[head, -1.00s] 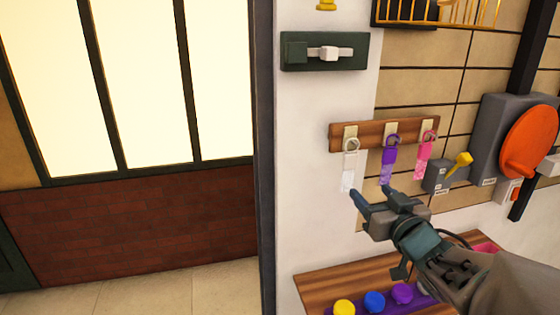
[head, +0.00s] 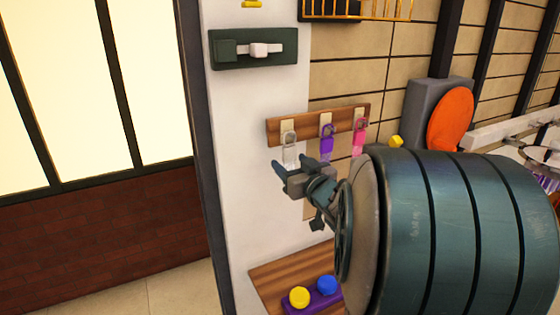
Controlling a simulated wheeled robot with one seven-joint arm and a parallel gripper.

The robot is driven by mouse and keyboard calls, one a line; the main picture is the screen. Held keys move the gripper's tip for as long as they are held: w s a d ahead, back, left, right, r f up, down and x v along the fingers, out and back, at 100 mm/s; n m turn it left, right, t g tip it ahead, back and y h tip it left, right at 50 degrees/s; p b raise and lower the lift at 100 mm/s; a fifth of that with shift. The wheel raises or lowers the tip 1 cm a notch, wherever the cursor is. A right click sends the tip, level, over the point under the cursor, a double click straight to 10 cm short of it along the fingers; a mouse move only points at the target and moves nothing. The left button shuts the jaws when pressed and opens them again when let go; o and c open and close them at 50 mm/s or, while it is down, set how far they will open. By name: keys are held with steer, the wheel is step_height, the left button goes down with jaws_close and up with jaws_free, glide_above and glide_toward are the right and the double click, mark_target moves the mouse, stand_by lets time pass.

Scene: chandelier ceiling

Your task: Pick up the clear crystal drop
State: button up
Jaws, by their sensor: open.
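The clear crystal drop (head: 290,152) hangs at the left end of a wooden hook rack (head: 276,131) on the wall. A purple drop (head: 327,143) hangs in the middle, and a pink drop (head: 358,137) hangs at the right. My gripper (head: 292,164) is open, with its two fingertips just at the lower part of the clear drop. The fingers hide the drop's lower end. I cannot tell whether they touch it or stand in front of it.
My large arm link covers the lower right. Below the rack, a wooden shelf (head: 262,278) holds a yellow knob (head: 299,297) and a blue knob (head: 327,285). A green latch panel (head: 228,62) is above left. An orange disc (head: 450,119) is at right.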

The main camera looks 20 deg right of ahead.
mark_target(291, 160)
steer(key=shift+w+d+f+p, duration=0.15)
steer(key=shift+w+p, duration=0.25)
steer(key=shift+w, duration=1.55)
steer(key=c, duration=1.1)
steer(key=shift+r, duration=0.2)
